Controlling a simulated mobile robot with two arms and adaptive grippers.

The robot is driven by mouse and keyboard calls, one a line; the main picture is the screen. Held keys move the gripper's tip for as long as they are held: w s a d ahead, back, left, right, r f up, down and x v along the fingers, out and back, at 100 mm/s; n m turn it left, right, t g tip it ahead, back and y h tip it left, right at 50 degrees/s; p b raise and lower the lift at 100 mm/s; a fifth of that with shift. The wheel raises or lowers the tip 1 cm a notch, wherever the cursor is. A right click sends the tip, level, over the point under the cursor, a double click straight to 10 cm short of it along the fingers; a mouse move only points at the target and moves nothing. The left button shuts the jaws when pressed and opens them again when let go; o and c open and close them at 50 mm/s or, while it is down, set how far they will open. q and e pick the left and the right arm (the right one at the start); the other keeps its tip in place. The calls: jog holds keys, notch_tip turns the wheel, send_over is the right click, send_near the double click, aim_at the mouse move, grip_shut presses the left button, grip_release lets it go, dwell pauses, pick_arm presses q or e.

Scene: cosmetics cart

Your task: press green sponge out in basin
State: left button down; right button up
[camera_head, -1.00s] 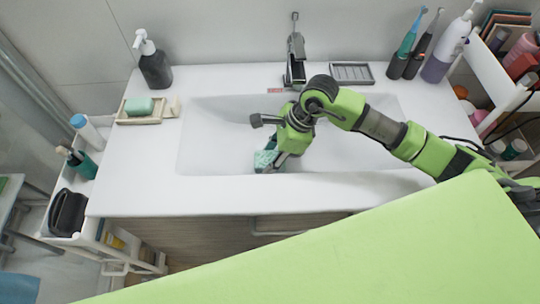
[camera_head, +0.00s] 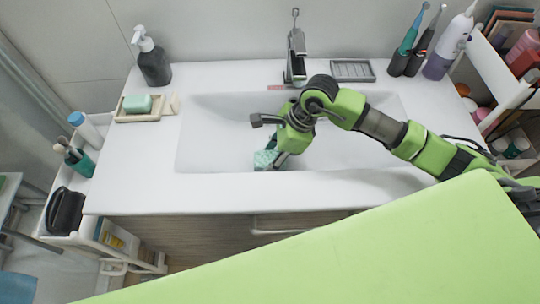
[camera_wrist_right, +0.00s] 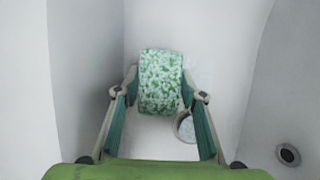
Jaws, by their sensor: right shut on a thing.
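The green sponge (camera_head: 264,160) is in the white basin (camera_head: 225,125), near its front left part. In the right wrist view the sponge (camera_wrist_right: 161,82) is mottled green and white, between the two fingers. My right gripper (camera_head: 272,160) is shut on it, low in the basin. It also shows in the right wrist view (camera_wrist_right: 160,96). A small round pale thing (camera_wrist_right: 185,127) lies beside the sponge there; I cannot tell what it is. My left gripper is not in view.
A faucet (camera_head: 296,55) stands behind the basin. A soap dish with green soap (camera_head: 138,104) and a dark pump bottle (camera_head: 153,66) are at the left. Toothbrushes (camera_head: 408,50) stand back right. The drain (camera_wrist_right: 288,155) is clear.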

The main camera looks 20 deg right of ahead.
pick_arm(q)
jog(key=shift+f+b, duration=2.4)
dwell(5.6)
